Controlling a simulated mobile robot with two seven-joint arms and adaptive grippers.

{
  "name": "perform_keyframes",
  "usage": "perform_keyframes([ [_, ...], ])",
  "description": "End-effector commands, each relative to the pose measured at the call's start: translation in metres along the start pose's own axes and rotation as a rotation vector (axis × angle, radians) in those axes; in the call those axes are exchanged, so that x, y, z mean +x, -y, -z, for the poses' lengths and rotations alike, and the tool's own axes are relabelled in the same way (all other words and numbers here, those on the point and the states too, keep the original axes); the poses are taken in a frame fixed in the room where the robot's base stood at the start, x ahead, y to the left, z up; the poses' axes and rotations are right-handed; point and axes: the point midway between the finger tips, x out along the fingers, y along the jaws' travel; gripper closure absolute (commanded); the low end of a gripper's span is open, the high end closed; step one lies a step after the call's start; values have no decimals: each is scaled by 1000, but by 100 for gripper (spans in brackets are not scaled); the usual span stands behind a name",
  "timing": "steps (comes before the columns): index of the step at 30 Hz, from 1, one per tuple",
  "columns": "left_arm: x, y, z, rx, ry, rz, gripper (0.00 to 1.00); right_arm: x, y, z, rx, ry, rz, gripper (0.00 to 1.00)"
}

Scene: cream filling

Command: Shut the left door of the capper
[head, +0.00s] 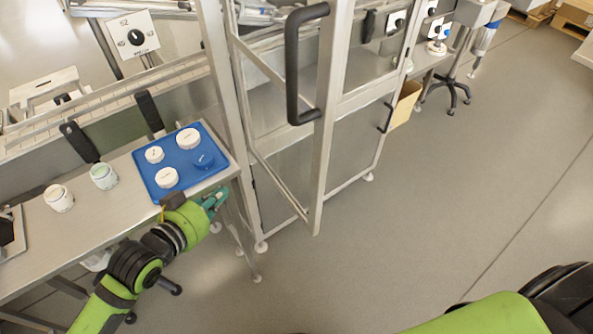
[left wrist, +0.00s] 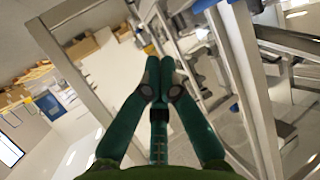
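The capper is a metal-framed machine with clear panels. Its left door (head: 326,110) stands open, swung out toward me, with a large black handle (head: 292,65) near its free edge. The right door, with a smaller black handle (head: 388,117), looks closed. My left gripper (head: 218,196) is beside the front corner of the table, low and to the left of the open door, apart from the handle. In the left wrist view its teal fingers (left wrist: 158,72) meet at the tips with nothing visible between them; metal frame bars show on both sides. My right gripper is out of view.
A blue tray (head: 208,180) with several white lids and a blue one lies on the metal table just behind my left gripper. Two jars (head: 59,198) (head: 104,176) stand left of it. The grey floor (head: 440,200) right of the door is clear.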

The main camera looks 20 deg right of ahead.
Motion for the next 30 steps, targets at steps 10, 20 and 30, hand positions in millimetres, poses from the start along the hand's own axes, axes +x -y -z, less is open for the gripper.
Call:
perform_keyframes([
  [10, -82, -75, 125, 152, -321, -394, 100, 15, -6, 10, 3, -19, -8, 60],
  [20, -146, -97, 154, 65, -390, -531, 100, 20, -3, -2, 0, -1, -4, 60],
  [30, -133, -110, 166, 54, -394, -541, 100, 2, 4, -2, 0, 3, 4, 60],
])
